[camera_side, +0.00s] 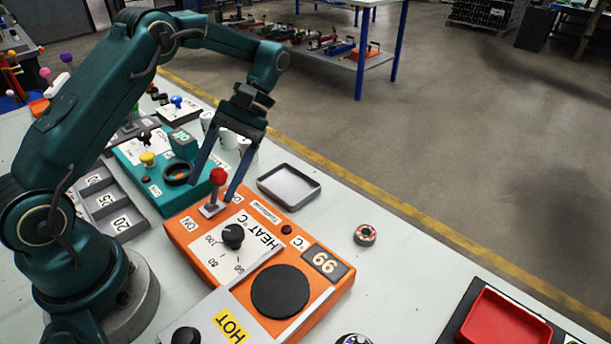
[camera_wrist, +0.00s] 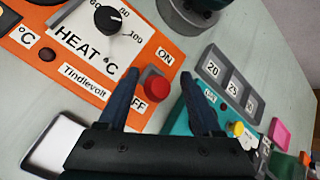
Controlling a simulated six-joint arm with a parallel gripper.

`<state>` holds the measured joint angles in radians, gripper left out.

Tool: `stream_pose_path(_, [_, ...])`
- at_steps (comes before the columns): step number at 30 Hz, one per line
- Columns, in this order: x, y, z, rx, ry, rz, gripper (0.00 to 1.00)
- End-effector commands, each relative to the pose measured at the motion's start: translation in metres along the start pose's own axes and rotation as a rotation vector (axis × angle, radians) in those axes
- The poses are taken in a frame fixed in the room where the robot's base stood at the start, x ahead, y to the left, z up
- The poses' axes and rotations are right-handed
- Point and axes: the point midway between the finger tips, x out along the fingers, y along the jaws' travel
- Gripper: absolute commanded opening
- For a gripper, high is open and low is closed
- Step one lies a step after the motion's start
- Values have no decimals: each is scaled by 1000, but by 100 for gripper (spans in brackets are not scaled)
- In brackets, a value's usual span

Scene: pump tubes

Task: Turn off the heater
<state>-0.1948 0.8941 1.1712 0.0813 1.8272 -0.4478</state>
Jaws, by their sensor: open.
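The heater is an orange box (camera_side: 185,240) with a black dial (camera_side: 232,235), a round black hot plate (camera_side: 280,291) and a lit two-digit display (camera_side: 324,262). Its switch is a lever with a red ball knob (camera_side: 218,176), beside an ON label (camera_side: 188,223). The red knob also shows in the wrist view (camera_wrist: 154,86), between the ON and the partly hidden OFF labels. My gripper (camera_side: 211,187) is open, with one finger on each side of the knob; neither visibly grips it. In the wrist view the fingers (camera_wrist: 157,78) straddle it. The lever's exact tilt is hard to tell.
A teal device (camera_side: 135,150) with a yellow knob (camera_side: 148,159) stands close behind the heater. A grey tray (camera_side: 312,203) and a small roll (camera_side: 365,235) lie to the right. A red tray (camera_side: 505,325) is at the lower right. The bench between them is clear.

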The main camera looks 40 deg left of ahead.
Motion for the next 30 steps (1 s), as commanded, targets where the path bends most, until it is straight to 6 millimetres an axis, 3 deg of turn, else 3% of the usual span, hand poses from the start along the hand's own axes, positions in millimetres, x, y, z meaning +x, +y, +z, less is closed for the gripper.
stream_pose_path(30, [19, -16, 20, 27, 435, 306, 66])
